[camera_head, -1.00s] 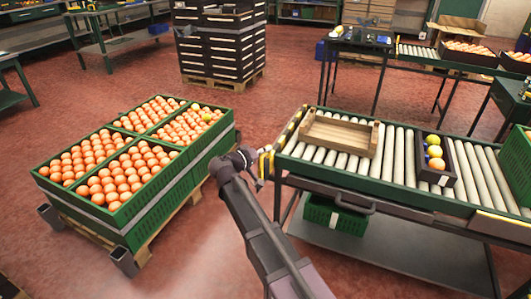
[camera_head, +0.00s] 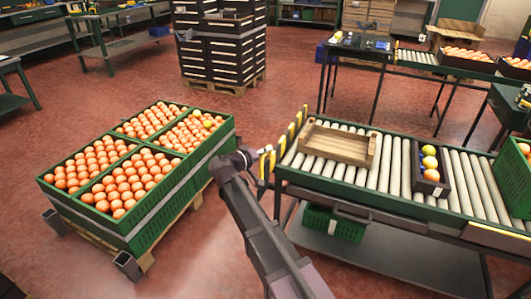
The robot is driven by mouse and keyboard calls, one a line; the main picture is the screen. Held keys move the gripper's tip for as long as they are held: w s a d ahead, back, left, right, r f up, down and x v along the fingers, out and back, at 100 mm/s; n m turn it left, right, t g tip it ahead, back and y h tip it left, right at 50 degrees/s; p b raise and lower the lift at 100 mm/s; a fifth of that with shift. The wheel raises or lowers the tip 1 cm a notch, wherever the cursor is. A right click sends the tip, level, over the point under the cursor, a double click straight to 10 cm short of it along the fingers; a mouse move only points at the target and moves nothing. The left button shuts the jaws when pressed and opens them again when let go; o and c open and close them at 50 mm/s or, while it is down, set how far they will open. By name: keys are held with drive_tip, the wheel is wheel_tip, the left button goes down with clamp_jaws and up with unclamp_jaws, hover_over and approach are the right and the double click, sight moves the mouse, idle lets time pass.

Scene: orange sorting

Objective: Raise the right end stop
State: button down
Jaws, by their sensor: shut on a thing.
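The end stop (camera_head: 282,145) is a black and yellow striped bar across the left end of the roller conveyor (camera_head: 390,197). It stands up above the rollers. My gripper (camera_head: 261,155) is at the near end of this bar, to the left of the conveyor, and is shut on it. The arm and its dark wrist partly hide the contact, so the exact hold is too small to tell.
An empty wooden crate (camera_head: 371,152) lies on the rollers just right of the stop. A small dark box (camera_head: 447,183) with several fruits is farther right. Green crates of oranges (camera_head: 185,208) stand on a pallet at left. Red floor lies between pallet and conveyor.

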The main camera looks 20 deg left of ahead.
drive_tip(key=c, duration=0.6)
unclamp_jaws()
drive_tip(key=shift+r, duration=0.25)
drive_tip(key=shift+o, duration=0.2)
drive_tip(key=shift+f, duration=0.1)
